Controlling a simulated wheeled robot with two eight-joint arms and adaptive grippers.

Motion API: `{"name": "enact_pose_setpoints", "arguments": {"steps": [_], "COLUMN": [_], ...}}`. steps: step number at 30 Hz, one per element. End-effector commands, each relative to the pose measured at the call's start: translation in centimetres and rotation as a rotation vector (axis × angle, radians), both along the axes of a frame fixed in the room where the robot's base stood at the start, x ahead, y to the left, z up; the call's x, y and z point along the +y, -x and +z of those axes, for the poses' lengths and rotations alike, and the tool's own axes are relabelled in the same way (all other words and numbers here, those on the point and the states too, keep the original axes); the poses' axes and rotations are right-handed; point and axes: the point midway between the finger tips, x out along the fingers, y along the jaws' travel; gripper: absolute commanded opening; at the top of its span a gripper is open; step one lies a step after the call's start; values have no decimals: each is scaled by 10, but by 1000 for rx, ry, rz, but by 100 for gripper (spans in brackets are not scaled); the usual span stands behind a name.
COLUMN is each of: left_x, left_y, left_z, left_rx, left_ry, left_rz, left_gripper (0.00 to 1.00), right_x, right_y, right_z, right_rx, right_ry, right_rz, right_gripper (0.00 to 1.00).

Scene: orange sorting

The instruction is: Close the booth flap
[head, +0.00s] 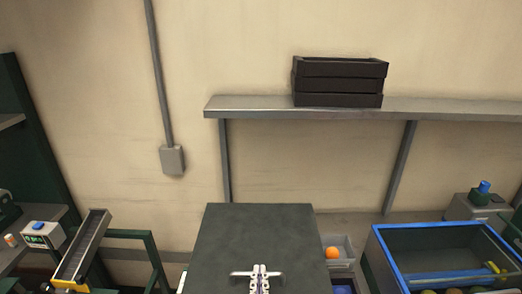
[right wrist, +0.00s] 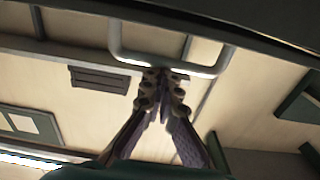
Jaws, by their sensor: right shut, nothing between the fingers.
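The booth flap (head: 255,235) is a dark grey-green panel at the bottom centre of the head view. Its pale bar handle (head: 240,273) shows near the bottom edge. My right gripper (head: 259,270) is at the middle of this handle, with its fingers together. In the right wrist view the flap (right wrist: 245,25) is a dark band across the top, and the U-shaped handle (right wrist: 117,45) hangs from it. The shut fingertips (right wrist: 165,76) are right at the handle's crossbar; I cannot tell whether they touch it. My left gripper is out of view.
A blue-rimmed bin (head: 378,262) and a grey tray with an orange (head: 332,253) are right of the flap. A sloped chute (head: 82,246) and a small device (head: 42,234) are at left. A wall shelf (head: 245,107) holds a black crate (head: 340,84).

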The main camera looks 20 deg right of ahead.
Motion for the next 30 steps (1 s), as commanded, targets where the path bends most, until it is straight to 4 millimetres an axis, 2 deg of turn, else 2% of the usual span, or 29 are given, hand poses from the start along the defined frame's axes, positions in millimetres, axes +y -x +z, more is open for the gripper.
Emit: {"name": "enact_pose_setpoints", "arguments": {"steps": [1, 8, 26, 30], "left_x": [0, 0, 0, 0], "left_y": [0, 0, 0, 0], "left_z": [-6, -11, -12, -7], "left_rx": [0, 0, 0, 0], "left_ry": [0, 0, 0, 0], "left_rz": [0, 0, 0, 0], "left_gripper": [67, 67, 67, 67], "right_x": [0, 0, 0, 1], "right_y": [1, 2, 3, 1], "right_z": [-6, -12, -14, -8], "right_rx": [1, 6, 6, 5], "right_ry": [0, -5, -4, -2], "right_rz": [0, 1, 5, 4], "right_gripper": [0, 0, 0, 0]}}
